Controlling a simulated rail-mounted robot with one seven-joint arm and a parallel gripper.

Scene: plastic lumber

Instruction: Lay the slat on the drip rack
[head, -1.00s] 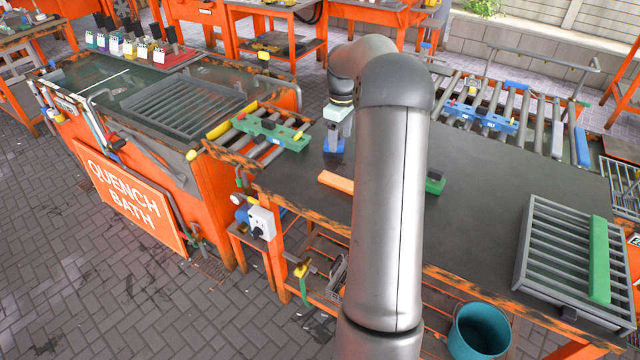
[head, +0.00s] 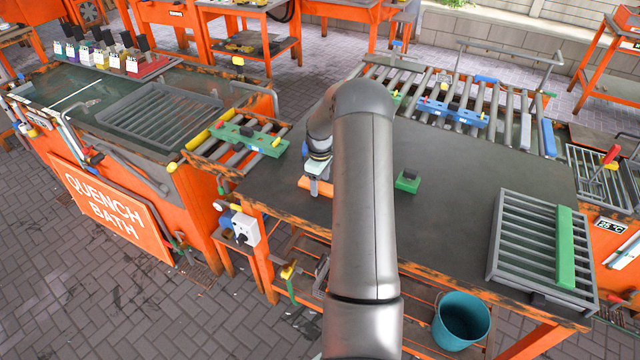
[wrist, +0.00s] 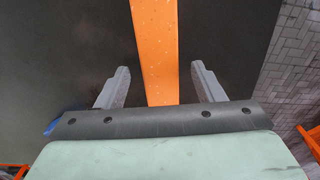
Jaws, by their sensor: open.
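An orange slat (head: 326,188) lies on the dark tabletop, partly hidden by my arm in the head view. In the wrist view the slat (wrist: 155,45) runs lengthwise between the two grey fingers of my gripper (wrist: 160,67), with a gap on each side. My gripper (head: 314,188) is open at the slat; the head view hides its fingertips' contact. A grey slatted rack (head: 497,238), which looks like the drip rack, sits at the table's right end with a green slat (head: 565,245) lying on it.
A green block (head: 408,181) sits on the table right of my arm. Roller conveyors with a blue fixture (head: 452,112) and a green fixture (head: 245,139) adjoin the table. Another grey grate (head: 160,112) lies over the quench bath. A teal bucket (head: 461,320) stands below the front edge.

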